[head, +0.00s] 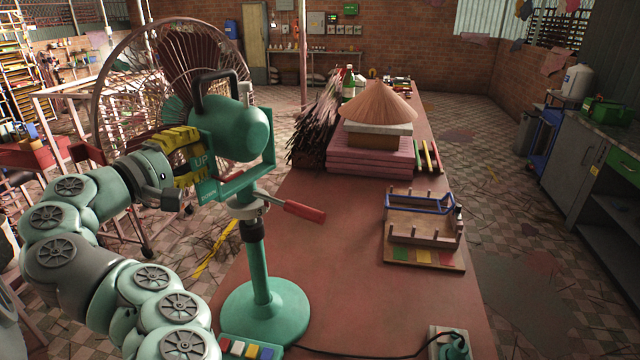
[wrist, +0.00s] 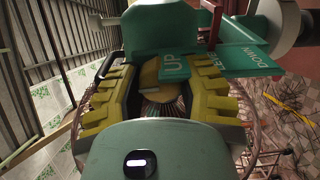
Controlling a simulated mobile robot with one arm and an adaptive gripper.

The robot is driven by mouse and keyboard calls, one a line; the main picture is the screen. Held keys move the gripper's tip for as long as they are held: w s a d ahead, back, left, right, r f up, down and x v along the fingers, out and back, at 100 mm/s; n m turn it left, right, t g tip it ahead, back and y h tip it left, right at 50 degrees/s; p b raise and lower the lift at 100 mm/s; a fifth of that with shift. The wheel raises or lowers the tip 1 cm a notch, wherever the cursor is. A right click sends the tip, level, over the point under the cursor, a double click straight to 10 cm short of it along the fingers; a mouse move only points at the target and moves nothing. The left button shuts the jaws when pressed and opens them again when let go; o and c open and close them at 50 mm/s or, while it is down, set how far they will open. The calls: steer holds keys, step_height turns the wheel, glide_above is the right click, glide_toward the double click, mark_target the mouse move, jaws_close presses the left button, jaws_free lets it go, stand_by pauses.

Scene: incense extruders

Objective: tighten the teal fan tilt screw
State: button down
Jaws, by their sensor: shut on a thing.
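The teal fan stands on the near left of the workbench, with its motor housing (head: 240,130) held in a U-shaped bracket above a pole and round base (head: 265,312). My gripper (head: 187,157) is at the left side of this bracket, its yellow ridged fingers closed in. In the wrist view, a round ochre knob, seemingly the tilt screw (wrist: 151,74), lies between the fingers of my gripper (wrist: 158,92). A teal plate marked UP (wrist: 176,67) partly covers it. The fingers hide the screw in the head view.
A red-handled lever (head: 304,210) sticks out from the pole. The wire fan cage (head: 125,95) is behind my gripper. A wooden rack (head: 425,215) and pink stacked blocks (head: 370,155) stand on the bench (head: 335,250). A black cable runs along its front.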

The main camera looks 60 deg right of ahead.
mark_target(187, 154)
steer(key=shift+s, duration=0.1)
stand_by(0.3)
steer(key=c, duration=0.5)
jaws_free()
steer(key=shift+d, duration=0.1)
steer(key=shift+c, duration=0.2)
steer(key=shift+a, duration=2.4)
steer(key=a, duration=0.7)
steer(key=shift+s+a, duration=0.15)
steer(key=shift+s, duration=0.05)
